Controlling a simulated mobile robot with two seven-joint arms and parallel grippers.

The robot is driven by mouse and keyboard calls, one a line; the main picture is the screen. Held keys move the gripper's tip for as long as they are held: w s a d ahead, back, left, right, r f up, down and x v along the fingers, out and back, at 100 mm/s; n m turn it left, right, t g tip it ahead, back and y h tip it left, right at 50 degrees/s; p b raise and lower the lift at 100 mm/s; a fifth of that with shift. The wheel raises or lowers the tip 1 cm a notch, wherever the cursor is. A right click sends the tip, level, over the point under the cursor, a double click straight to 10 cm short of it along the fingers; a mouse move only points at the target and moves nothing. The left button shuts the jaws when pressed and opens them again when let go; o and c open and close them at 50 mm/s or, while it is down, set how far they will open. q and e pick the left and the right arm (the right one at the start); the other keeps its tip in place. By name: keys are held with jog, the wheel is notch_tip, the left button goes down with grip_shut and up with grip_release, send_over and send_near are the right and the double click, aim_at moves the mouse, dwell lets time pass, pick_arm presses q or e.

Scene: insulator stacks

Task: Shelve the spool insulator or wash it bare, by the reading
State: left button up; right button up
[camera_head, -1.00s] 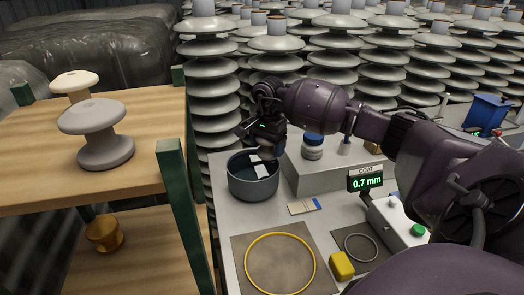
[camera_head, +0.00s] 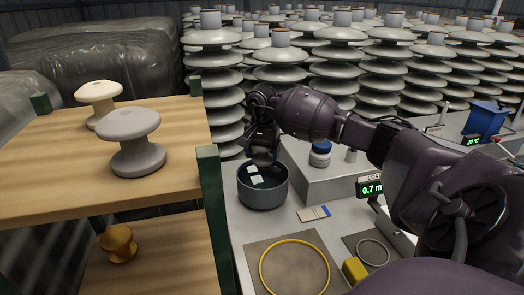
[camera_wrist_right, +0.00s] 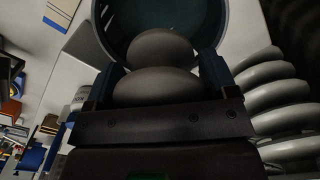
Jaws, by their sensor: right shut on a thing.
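The spool insulator (camera_wrist_right: 158,86), a dull grey-brown piece with two rounded flanges, is between the fingers of my right gripper (camera_wrist_right: 158,78). In the head view my right gripper (camera_head: 262,136) is shut on it, and the spool (camera_head: 263,156) hangs at the mouth of a dark blue-grey tub (camera_head: 262,197). I cannot tell whether it touches the liquid-like surface inside. The wooden shelf (camera_head: 60,150) holds a grey spool (camera_head: 133,142) and a cream spool (camera_head: 98,98) on top. My left gripper is out of view.
A blue-lidded jar (camera_head: 320,155) stands on the raised block. Insulator stacks crowd the back.

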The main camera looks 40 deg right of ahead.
aim_at(262, 160)
jog(key=shift+f+b, duration=0.3)
jog(key=shift+f, duration=1.9)
jog(key=shift+f+b, duration=1.25)
jog(key=shift+f, duration=0.85)
jog(key=shift+f+b, duration=0.4)
jog(key=shift+f, duration=1)
jog(key=shift+f+b, duration=0.2)
jog(key=shift+b, duration=0.15)
